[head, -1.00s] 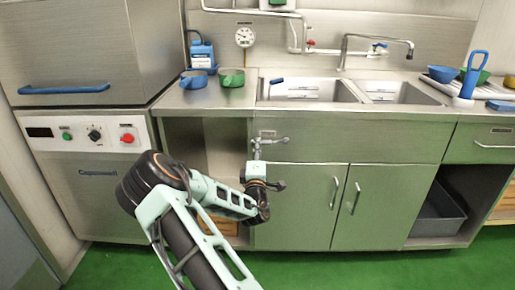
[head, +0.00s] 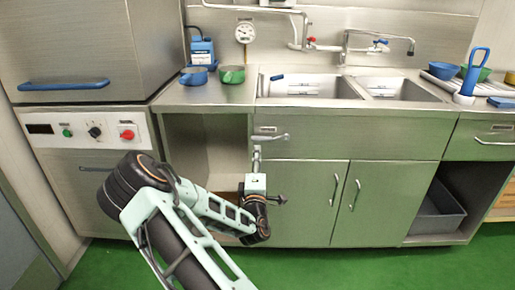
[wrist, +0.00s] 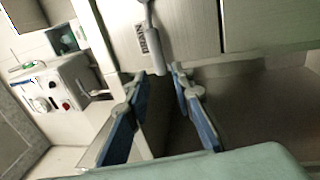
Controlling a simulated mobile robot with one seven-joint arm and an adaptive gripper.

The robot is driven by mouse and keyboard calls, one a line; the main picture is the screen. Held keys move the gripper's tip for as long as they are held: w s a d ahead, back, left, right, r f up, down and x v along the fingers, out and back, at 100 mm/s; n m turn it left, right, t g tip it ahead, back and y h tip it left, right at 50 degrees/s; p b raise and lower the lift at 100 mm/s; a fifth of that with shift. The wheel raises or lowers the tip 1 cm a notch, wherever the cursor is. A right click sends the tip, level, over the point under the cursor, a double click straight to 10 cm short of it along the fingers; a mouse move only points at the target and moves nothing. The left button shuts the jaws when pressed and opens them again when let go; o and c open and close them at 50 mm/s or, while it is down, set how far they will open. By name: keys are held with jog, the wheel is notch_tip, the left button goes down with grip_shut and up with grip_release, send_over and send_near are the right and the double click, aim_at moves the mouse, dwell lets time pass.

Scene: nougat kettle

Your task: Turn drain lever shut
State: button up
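The drain lever (head: 273,137) is a grey handle lying nearly level on the front panel below the left sink. In the wrist view the drain lever (wrist: 151,35) runs down from the top edge beside a dark label. My gripper (head: 256,151) is just below the lever's left end in the head view. In the wrist view my gripper (wrist: 155,76) is open, its blue-padded fingers apart, with the lever's end between or just beyond the fingertips. I cannot tell whether either finger touches it.
An open bay (head: 207,140) lies left of the closed cabinet doors (head: 305,200). A cooker with a control panel (head: 95,132) stands at left. Blue and green cups (head: 232,75) sit on the counter by the sink (head: 310,86). The green floor is clear.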

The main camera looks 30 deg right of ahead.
jog(key=v, duration=0.5)
jog(key=shift+s+a, duration=0.15)
jog(key=shift+s, duration=0.05)
